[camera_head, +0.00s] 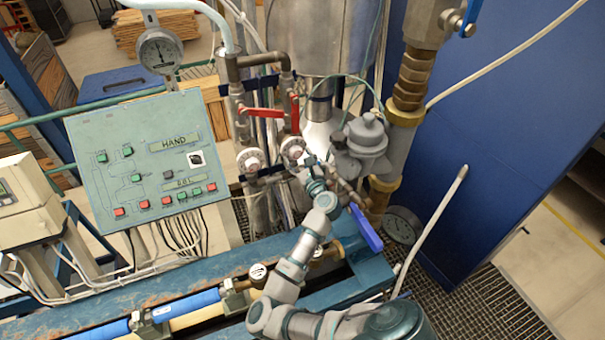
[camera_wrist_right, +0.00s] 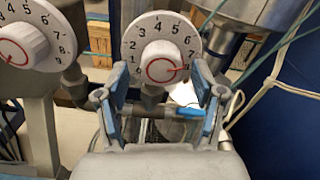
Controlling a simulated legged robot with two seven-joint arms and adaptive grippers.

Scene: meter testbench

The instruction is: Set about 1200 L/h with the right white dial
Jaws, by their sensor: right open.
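The right white dial (camera_head: 293,148) is on the pipework right of the control panel. In the right wrist view the same dial (camera_wrist_right: 161,27) is face-on, with black numerals around a white knob. In the head view my right gripper (camera_head: 309,166) reaches the dial from below right. My left gripper is not in view.
A second white dial (camera_head: 250,160) sits just to the left and also shows in the wrist view (camera_wrist_right: 56,23). Red valve levers (camera_head: 265,113) are above the dials. A blue lever (camera_head: 366,228) is below right. The control panel (camera_head: 150,150) stands left.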

